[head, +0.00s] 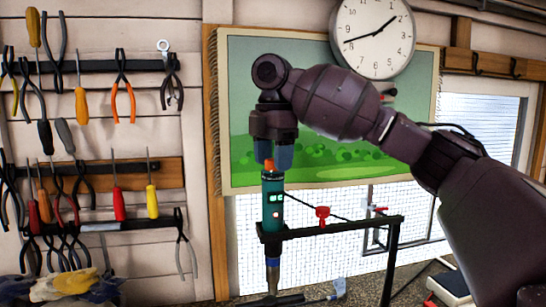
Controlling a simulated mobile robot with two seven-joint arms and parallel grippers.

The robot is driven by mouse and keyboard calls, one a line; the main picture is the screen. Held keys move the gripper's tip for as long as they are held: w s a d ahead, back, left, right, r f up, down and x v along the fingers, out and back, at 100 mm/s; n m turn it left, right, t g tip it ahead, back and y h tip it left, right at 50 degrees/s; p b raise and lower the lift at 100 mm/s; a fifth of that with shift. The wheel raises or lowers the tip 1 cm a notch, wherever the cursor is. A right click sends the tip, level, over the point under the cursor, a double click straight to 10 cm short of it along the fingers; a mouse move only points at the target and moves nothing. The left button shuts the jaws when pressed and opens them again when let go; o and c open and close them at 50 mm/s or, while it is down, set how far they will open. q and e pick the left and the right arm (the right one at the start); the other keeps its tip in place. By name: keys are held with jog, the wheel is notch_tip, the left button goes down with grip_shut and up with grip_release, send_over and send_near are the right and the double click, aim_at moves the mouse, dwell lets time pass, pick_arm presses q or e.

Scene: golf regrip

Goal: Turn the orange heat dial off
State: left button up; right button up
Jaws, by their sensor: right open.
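The orange heat dial (269,164) sits on top of an upright teal heat tool (272,187) with small green lights and a reddish one on its side. My right gripper (273,160) points down right over the dial, its two bluish fingers apart. The dial's top shows between the fingertips; I cannot tell whether they touch it. The dial's pointer and setting are too small to read. My left gripper is not in view.
A black stand (345,226) holds the tool upright; red knobs (322,213) are on and near it. A hammer-like tool (338,288) and gloves (72,284) lie low in front. Pliers and screwdrivers hang on the left wall. A clock (373,38) hangs behind my arm.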

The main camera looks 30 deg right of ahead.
jog(key=c, duration=0.9)
jog(key=shift+c, duration=0.2)
jog(key=m, duration=0.4)
jog(key=shift+m, duration=2.6)
jog(key=o, duration=0.9)
